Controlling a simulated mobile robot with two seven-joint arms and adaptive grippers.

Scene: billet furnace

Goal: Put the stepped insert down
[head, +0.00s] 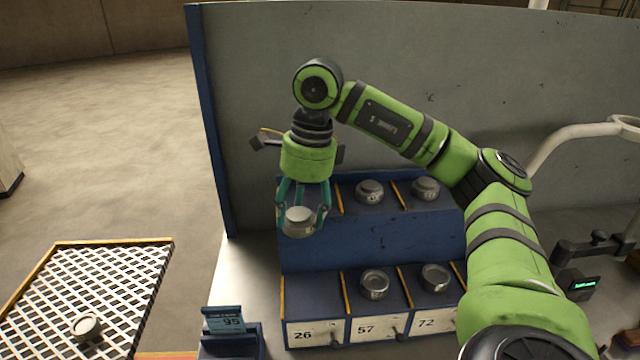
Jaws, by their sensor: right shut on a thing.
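My right gripper (303,212) points down with its teal fingers closed around a stepped insert (299,221), a round grey metal piece with a narrower raised top. The held insert shows in front of the left end of the blue two-tier rack (375,240); I cannot tell its exact gap from the rack. The rack's lower compartment labelled 26 (303,334) looks empty. The upper left compartment is partly hidden by the gripper. My left gripper is not in view.
Similar inserts sit in the upper tier (369,191) and lower tier (375,284), right of the leftmost compartments. A small display (228,321) reads 95. A mesh tray (110,275) at left holds one round piece (86,327). A grey panel (260,90) stands behind.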

